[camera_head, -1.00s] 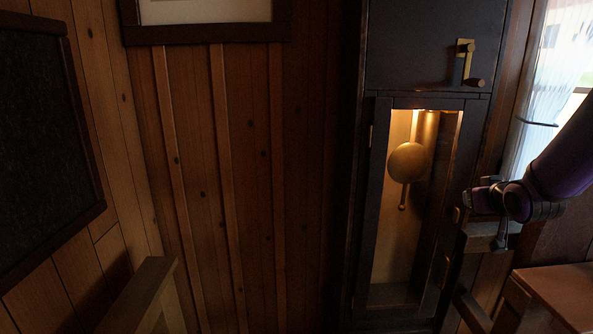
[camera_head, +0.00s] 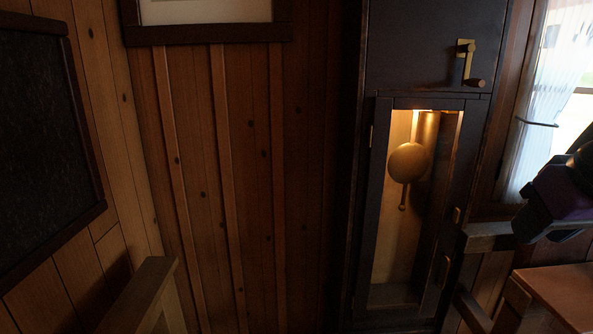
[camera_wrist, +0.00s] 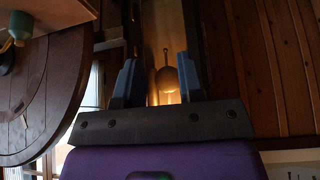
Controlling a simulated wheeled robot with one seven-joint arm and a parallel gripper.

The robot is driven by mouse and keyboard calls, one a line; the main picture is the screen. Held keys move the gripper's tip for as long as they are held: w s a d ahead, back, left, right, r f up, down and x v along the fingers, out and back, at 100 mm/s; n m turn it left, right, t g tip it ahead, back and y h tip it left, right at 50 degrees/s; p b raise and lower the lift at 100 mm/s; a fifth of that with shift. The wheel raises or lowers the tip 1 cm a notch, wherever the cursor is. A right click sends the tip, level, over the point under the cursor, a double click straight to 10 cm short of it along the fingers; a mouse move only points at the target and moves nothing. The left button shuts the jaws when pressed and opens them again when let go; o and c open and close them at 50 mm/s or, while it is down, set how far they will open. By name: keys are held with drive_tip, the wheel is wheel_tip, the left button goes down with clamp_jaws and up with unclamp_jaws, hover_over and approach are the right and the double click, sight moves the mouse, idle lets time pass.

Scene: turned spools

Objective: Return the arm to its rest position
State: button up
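My gripper (camera_wrist: 158,76) shows in the wrist view as two blue fingers standing well apart, with nothing between them. Beyond the gap is the lit pendulum case, seen upside down. In the head view, a dark and purple part of my arm (camera_head: 563,197) is at the right edge, in front of the window and above a wooden top. The gripper fingers cannot be made out there.
A tall dark clock case with a lit pendulum (camera_head: 407,163) and a brass crank (camera_head: 465,62) stands right of centre. Wooden chair parts (camera_head: 140,295) are at the lower left, and a wooden top (camera_head: 560,290) at the lower right. A round dark wooden table (camera_wrist: 45,85) fills the wrist view's left.

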drive_tip(key=s, duration=0.1)
drive_tip(key=s+a, duration=0.1)
drive_tip(key=s, duration=0.1)
drive_tip(key=shift+s+g, duration=0.1)
drive_tip(key=shift+g, duration=0.3)
drive_tip(key=shift+o, duration=0.2)
drive_tip(key=shift+d, duration=0.1)
idle(0.3)
